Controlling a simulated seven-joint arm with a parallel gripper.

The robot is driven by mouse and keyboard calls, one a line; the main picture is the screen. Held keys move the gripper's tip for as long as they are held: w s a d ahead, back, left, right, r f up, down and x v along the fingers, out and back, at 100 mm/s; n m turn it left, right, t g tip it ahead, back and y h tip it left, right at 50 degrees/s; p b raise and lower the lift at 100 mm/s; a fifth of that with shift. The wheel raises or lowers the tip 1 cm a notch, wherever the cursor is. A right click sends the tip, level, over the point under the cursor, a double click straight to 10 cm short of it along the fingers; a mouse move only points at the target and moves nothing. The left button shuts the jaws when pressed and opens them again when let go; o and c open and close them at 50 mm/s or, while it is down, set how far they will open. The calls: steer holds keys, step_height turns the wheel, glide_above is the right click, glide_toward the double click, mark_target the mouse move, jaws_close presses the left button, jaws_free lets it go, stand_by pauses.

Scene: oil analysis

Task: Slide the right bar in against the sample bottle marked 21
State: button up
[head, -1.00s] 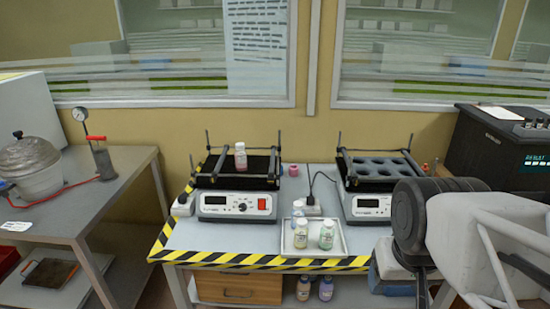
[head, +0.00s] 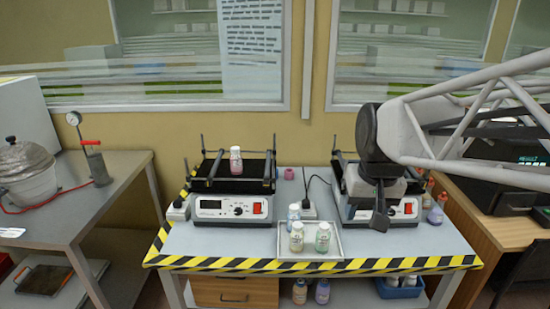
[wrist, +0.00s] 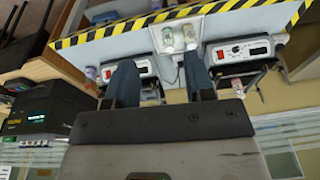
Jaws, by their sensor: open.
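My gripper (head: 379,204) is in front of the right shaker, away from the bar. In the wrist view my gripper (wrist: 160,68) has its two fingers wide apart with nothing between them.
A white tray (head: 311,253) with several bottles stands at the front middle of the table. My arm partly hides the right shaker (head: 405,212). Thin upright rods rise at the shakers' corners. A pink cap (head: 289,173) lies between the shakers.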

steer(key=w+a+r, duration=0.2)
steer(key=w+a, duration=0.1)
steer(key=w, duration=1.1)
steer(key=g+y, duration=0.2)
glide_above(268, 172)
steer(key=d, duration=0.1)
steer(key=d+x, duration=0.2)
steer(key=x, duration=0.7)
steer(key=d+f+x, duration=0.1)
steer(key=d+x, duration=0.1)
steer(key=x, duration=0.7)
steer(key=shift+s+r, duration=0.15)
steer(key=shift+s, duration=0.15)
steer(key=shift+x, duration=3.9)
steer(key=shift+s+d, duration=0.1)
steer(key=shift+d, duration=0.05)
